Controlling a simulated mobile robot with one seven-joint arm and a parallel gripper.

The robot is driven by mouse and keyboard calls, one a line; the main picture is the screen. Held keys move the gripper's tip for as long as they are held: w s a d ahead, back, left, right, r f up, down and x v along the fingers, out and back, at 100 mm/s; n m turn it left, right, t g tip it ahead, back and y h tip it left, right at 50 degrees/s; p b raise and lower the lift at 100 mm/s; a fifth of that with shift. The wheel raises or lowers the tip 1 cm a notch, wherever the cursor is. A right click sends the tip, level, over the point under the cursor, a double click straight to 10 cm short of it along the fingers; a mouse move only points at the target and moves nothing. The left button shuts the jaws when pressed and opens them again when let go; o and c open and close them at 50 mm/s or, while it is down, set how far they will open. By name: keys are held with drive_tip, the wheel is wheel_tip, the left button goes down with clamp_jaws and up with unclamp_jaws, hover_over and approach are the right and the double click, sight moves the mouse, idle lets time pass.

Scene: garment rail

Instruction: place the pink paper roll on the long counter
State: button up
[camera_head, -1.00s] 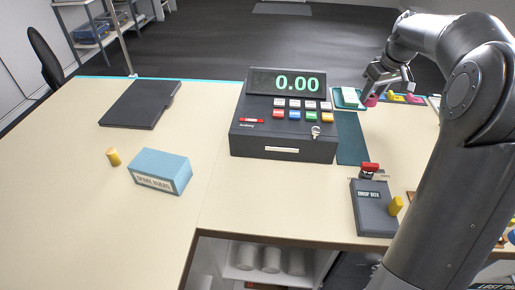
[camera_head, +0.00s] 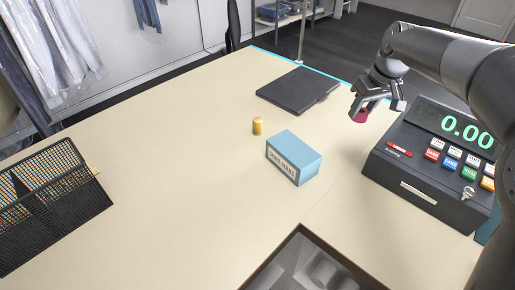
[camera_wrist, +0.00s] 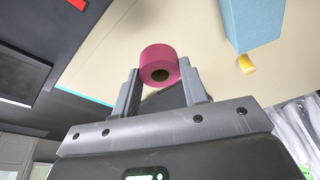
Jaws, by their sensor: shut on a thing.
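My gripper (camera_head: 377,104) is shut on the pink paper roll (camera_head: 361,115). In the wrist view the pink roll (camera_wrist: 160,62) sits between the two fingers, its dark core hole facing the camera. In the head view the roll is held above the counter, between the black flat case and the cash register, partly hidden by the fingers. The long counter (camera_head: 190,180) is a cream top spreading across the left and middle of the head view, with a teal far edge.
On the counter stand a blue box (camera_head: 294,157), a yellow roll (camera_head: 257,126), a black flat case (camera_head: 298,90), a black mesh basket (camera_head: 50,205) at the left and the cash register (camera_head: 430,150) at the right. A cut-out (camera_head: 315,265) opens at the front. The left middle is bare.

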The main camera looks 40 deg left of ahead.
drive_tip(key=s+a+n, duration=0.3)
drive_tip(key=s+a, duration=1.3)
drive_tip(key=a, duration=0.1)
drive_tip(key=shift+g, duration=0.4)
drive_tip(key=x, duration=0.2)
drive_tip(key=d+x, duration=0.1)
drive_tip(key=x, duration=0.1)
drive_tip(key=shift+s+f, duration=0.1)
drive_tip(key=shift+f, duration=0.45)
drive_tip(key=shift+y, duration=0.3)
drive_tip(key=s+a+f, duration=0.2)
drive_tip(key=a, duration=0.1)
drive_tip(key=s+a+f, duration=0.2)
drive_tip(key=a, duration=0.1)
drive_tip(key=s+a+f, duration=0.1)
drive_tip(key=a+f, duration=0.2)
drive_tip(key=a, duration=0.1)
drive_tip(key=shift+s, duration=0.4)
drive_tip(key=shift+f, duration=2)
drive_tip(key=shift+f, duration=0.1)
drive_tip(key=o, duration=1)
drive_tip(key=shift+c, duration=0.2)
